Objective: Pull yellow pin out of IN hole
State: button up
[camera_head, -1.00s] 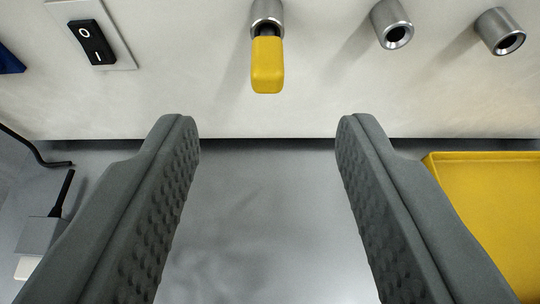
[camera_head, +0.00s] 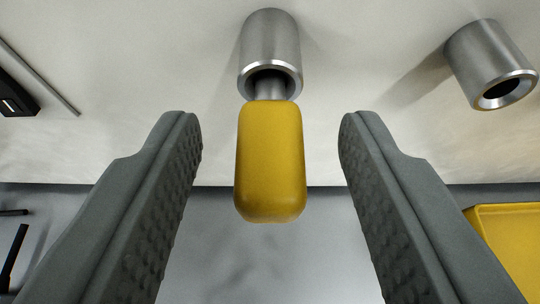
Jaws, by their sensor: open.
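The yellow pin (camera_head: 270,165) sits in a metal socket (camera_head: 270,45) on the pale panel, its yellow handle sticking out toward me. A short length of metal shank shows between the handle and the socket mouth. No label is readable at the socket. My gripper (camera_head: 270,130) is open, with one grey ridged finger on each side of the yellow handle. There is a gap between each finger and the handle, and neither appears to touch it.
An empty metal socket (camera_head: 491,65) stands to the right on the panel. A black switch (camera_head: 15,90) is at the left edge. A yellow tray (camera_head: 510,240) lies at lower right on the grey surface (camera_head: 330,260). Dark cable pieces show at lower left.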

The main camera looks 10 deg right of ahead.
grip_shut()
jog(key=s+a, duration=0.1)
jog(key=s, duration=0.5)
dwell(2.3)
